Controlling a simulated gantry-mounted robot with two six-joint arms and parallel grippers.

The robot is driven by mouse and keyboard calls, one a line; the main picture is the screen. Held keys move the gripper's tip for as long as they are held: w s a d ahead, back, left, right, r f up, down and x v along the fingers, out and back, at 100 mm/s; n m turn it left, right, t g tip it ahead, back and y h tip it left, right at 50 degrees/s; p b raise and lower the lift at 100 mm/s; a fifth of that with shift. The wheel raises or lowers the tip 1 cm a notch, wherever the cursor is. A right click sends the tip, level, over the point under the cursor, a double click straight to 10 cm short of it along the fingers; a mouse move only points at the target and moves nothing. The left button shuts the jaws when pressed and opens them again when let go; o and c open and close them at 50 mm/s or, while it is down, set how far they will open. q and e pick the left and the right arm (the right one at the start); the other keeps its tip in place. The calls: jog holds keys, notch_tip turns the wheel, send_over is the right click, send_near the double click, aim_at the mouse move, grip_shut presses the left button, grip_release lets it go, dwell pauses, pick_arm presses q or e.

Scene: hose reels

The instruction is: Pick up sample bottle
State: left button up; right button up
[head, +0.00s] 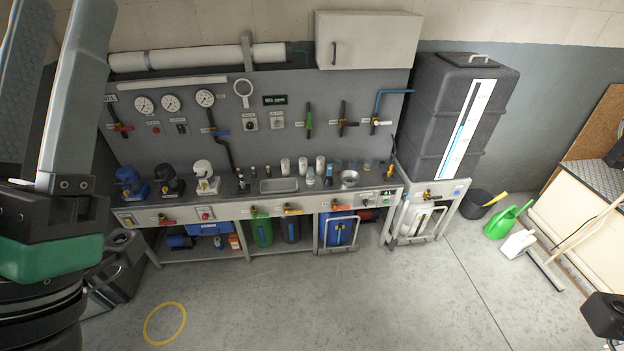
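Several small bottles and jars stand on the bench top of the grey workstation. One small clear bottle (310,178) stands near the front edge, right of a shallow metal tray (279,186). White-topped containers (303,167) stand behind it. The bottles are too small to tell which is the sample bottle. My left gripper (52,40) is close to the camera at the left edge, its two long grey fingers apart with nothing seen between them. Their tips are cut off at the top. It is far from the bottles.
Three pump heads (168,184) stand at the bench's left, and a metal bowl (349,179) at its right. Valves (292,209) stick out along the front. A dark tank (440,113) stands right; a green watering can (503,222) is on the floor. The middle floor is clear.

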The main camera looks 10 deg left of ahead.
pick_arm(q)
jog(key=shift+o, duration=0.2)
jog(key=o, duration=0.8)
jog(key=shift+c, duration=0.2)
